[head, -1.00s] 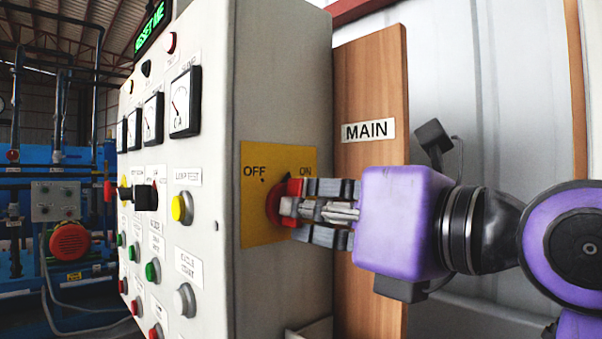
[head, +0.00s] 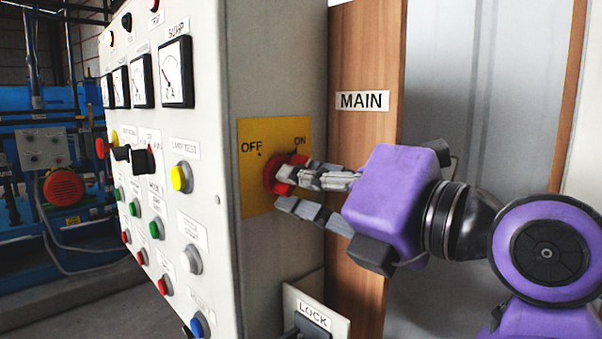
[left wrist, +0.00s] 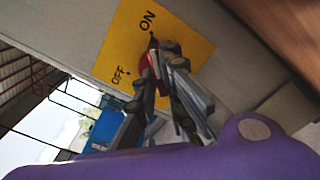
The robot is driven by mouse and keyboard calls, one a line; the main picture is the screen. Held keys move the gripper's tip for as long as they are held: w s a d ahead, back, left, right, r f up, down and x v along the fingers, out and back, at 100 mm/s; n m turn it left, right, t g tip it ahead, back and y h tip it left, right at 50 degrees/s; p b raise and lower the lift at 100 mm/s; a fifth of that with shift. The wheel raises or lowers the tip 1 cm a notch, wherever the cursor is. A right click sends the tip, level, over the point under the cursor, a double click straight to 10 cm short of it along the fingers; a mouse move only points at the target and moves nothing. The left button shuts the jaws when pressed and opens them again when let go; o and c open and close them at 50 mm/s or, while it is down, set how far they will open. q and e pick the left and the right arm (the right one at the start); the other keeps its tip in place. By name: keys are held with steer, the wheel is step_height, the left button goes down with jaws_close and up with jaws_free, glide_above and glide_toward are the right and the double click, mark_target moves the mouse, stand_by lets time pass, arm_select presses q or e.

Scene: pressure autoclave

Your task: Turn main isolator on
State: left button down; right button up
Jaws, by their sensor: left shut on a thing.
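The red isolator knob (head: 271,178) sits on a yellow plate (head: 257,199) marked OFF and ON, on the side of the grey cabinet. My left gripper (head: 286,189) reaches in from the right of the head view, tilted, with its fingers around the knob's handle. In the left wrist view the knob (left wrist: 149,64) shows between the fingers (left wrist: 153,70), and its tip appears to lie close to the ON dot. The fingers hide much of the handle. My right gripper is not in view.
A wooden board with a MAIN label (head: 362,101) stands behind the gripper. A LOCK plate (head: 313,313) is below the knob. The cabinet front (head: 205,130) carries gauges, buttons and switches. Blue machinery (head: 50,150) stands at the far left.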

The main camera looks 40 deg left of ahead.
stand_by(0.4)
arm_select(q)
steer(key=c, duration=2.1)
jaws_free()
steer(key=shift+a, duration=0.1)
steer(key=d, duration=0.8)
steer(key=s+d, duration=0.1)
steer(key=d, duration=0.3)
